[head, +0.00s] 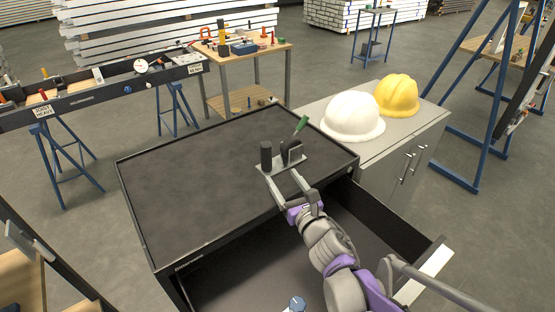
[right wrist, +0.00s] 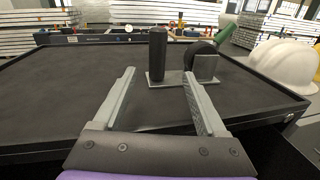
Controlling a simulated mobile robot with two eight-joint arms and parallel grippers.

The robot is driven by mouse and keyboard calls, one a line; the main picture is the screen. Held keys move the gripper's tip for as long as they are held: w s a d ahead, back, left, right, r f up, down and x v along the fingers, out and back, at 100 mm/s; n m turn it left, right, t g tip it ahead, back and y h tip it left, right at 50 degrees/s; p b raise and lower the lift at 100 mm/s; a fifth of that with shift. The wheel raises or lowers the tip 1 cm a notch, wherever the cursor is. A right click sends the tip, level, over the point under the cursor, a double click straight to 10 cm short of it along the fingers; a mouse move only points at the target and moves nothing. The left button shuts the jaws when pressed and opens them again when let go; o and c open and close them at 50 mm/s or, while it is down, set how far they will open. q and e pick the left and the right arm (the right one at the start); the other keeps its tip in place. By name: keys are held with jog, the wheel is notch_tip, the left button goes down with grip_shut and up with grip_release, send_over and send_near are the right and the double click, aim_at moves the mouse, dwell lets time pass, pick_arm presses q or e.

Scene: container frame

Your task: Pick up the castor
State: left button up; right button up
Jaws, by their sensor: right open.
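The castor (head: 292,152) sits on the black worktop near its right front corner. It has a flat grey plate, an upright black cylinder and a dark wheel in a grey bracket, and it also shows in the right wrist view (right wrist: 206,66). A green piece rises behind the wheel; I cannot tell whether it is joined to it. My right gripper (head: 284,179) is open and empty at the near side of the castor. In the right wrist view its fingers (right wrist: 159,74) point at the plate, with the cylinder between them and the wheel beyond the right finger. My left gripper is not in view.
A drawer (head: 428,262) stands open below the worktop's front edge, under my right arm. A white helmet (head: 352,116) and a yellow helmet (head: 397,96) rest on a grey cabinet (head: 378,150) at the right. The worktop's left part (head: 190,190) is clear.

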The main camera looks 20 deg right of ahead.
aim_at(268, 160)
jog(key=shift+n, duration=0.4)
jog(key=w, duration=0.3)
jog(key=w+a, duration=0.1)
jog(key=w, duration=0.3)
jog(key=w+a, duration=0.1)
jog(key=w, duration=0.3)
jog(key=shift+f, duration=0.15)
grip_shut()
dwell(0.8)
